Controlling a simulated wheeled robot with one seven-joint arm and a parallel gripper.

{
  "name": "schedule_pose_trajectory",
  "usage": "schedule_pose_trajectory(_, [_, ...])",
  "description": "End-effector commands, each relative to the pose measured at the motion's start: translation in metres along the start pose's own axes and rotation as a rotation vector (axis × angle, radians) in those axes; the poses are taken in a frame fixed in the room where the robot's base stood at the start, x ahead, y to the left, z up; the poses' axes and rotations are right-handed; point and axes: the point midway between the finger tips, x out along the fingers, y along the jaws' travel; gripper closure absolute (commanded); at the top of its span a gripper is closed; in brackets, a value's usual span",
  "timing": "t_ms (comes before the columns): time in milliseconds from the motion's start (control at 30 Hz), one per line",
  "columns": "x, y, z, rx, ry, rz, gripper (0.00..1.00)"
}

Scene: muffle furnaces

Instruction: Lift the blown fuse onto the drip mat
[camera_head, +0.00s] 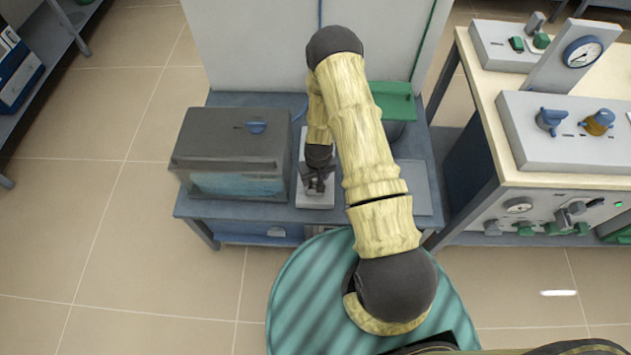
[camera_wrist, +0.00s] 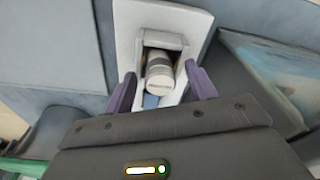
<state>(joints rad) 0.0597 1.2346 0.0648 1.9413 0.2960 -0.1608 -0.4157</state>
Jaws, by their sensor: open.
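The fuse is a grey cylinder with darker bands and a pale end cap (camera_wrist: 160,80), seated in a white holder (camera_wrist: 190,22) in the wrist view. My gripper (camera_wrist: 161,77) is open, with one purple finger on each side of the fuse and a visible gap to it. In the head view my gripper (camera_head: 318,184) is low over the white holder (camera_head: 315,201), and it and my arm hide the fuse there. A flat grey panel (camera_head: 423,190) lies on the bench to the right of the holder; it may be the drip mat, partly hidden by my arm.
A dark grey furnace box (camera_head: 228,150) stands close left of the holder. A green tray-like piece (camera_head: 398,108) is behind my arm at the back right. A separate bench with gauges and knobs (camera_head: 565,130) stands at the right.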

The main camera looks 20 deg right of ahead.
Motion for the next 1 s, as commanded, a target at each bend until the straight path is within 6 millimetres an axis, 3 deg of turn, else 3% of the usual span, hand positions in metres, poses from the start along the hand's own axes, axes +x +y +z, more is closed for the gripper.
schedule_pose_trajectory(67, [0.0, 0.0, 0.0, 0.0, 0.0, 0.0, 0.48])
schedule_pose_trajectory(300, [0.0, 0.0, 0.0, 0.0, 0.0, 0.0, 0.94])
schedule_pose_trajectory(667, [-0.006, 0.0, -0.001, 0.0, 0.001, 0.0, 0.94])
schedule_pose_trajectory(1000, [-0.059, 0.0, -0.008, -0.001, 0.004, 0.001, 0.94])
